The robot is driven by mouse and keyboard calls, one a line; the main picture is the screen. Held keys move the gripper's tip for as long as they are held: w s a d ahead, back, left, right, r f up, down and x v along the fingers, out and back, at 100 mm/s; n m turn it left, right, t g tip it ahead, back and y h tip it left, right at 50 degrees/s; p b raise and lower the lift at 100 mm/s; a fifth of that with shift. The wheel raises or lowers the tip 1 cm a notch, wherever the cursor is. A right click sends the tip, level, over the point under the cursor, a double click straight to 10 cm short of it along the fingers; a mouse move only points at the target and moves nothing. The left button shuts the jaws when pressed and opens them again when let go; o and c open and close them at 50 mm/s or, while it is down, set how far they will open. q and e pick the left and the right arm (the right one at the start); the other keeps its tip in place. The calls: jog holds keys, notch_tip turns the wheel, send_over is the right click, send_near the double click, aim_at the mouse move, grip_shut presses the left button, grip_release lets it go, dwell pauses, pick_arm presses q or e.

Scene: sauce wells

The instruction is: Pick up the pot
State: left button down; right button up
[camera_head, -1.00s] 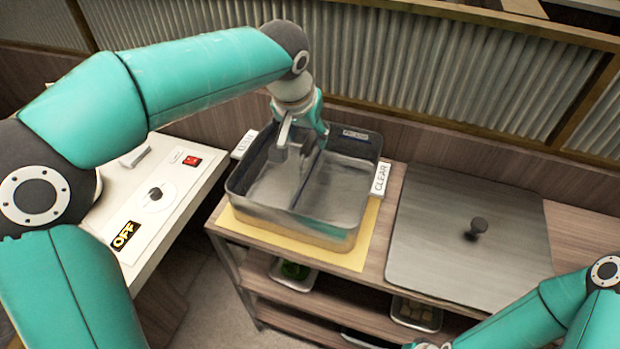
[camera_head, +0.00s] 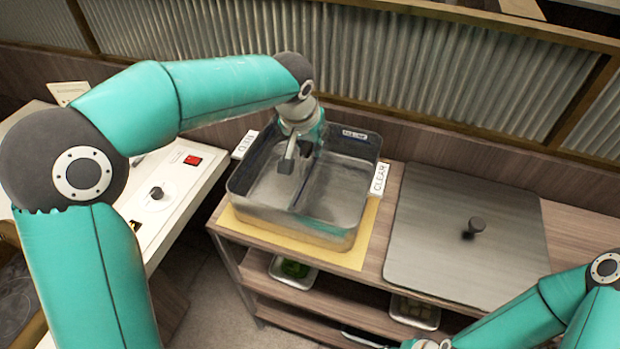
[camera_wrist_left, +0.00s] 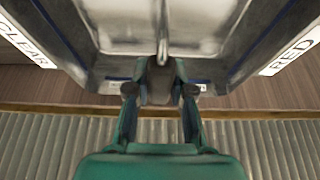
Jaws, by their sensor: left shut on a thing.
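The pot (camera_head: 300,228) is a rectangular grey metal vessel with a dividing wall (camera_head: 306,190) down its middle. It sits on a yellow mat on the wooden counter. My left gripper (camera_head: 298,158) reaches down into the pot from above, near its far side. It is shut on the dividing wall close to the back wall. The wrist view shows the fingers (camera_wrist_left: 160,88) meeting at the end of the divider, which runs away from them. The fingers hide the exact contact.
A CLEAR label (camera_head: 379,179) and another label (camera_head: 244,144) flank the pot; the wrist view reads it as RED (camera_wrist_left: 292,52). A flat metal lid with a knob (camera_head: 474,225) lies right. A white control panel (camera_head: 170,185) stands left. Small trays (camera_head: 293,272) sit below. A corrugated wall is behind.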

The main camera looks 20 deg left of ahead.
pick_arm(q)
jog(key=shift+w+r, duration=0.1)
jog(key=shift+r, duration=0.2)
jog(key=shift+r, duration=0.45)
notch_tip(320, 180, up, 19)
jog(key=p, duration=0.3)
jog(key=shift+f, duration=0.3)
